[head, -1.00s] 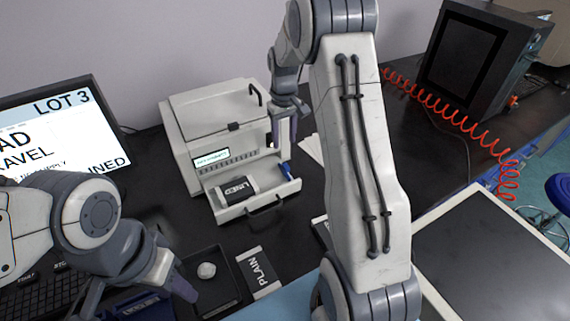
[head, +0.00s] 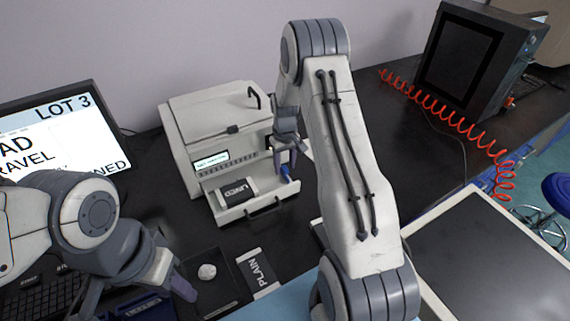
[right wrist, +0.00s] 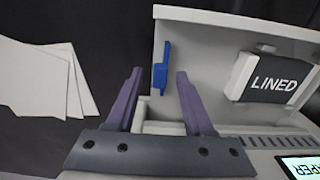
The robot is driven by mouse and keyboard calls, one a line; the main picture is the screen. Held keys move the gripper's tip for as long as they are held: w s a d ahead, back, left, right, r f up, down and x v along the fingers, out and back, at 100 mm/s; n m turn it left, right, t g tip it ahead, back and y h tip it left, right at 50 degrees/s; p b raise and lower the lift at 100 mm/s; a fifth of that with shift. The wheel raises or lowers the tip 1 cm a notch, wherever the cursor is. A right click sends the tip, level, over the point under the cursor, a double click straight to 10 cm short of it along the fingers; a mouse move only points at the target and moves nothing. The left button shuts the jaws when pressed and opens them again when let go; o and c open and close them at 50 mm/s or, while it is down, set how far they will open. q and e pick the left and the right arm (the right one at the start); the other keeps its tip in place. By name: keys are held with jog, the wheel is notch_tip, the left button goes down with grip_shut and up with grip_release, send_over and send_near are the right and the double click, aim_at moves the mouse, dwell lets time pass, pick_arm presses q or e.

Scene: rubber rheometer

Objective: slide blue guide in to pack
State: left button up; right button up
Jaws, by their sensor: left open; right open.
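The blue guide (head: 286,173) is at the right end of the open drawer (head: 237,216) of the white machine. In the right wrist view the blue guide (right wrist: 161,68) stands near the drawer's side wall. The pack, a dark block with a white label reading LINED (head: 236,190), lies in the drawer left of the guide, with a gap between them; it also shows in the right wrist view (right wrist: 273,78). My right gripper (head: 290,163) is open above the guide, which appears between its fingertips. My left gripper (head: 135,288) is open at the lower left, away from the drawer.
The white machine (head: 217,128) stands behind the drawer. White sheets (right wrist: 45,80) lie beside it. A PLAIN pack (head: 259,272) and a dark tray (head: 222,298) with a white lump (head: 207,271) are in front. A monitor (head: 62,140) stands left, a red coiled cable (head: 440,110) right.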

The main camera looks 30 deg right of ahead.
grip_shut()
dwell(1.4)
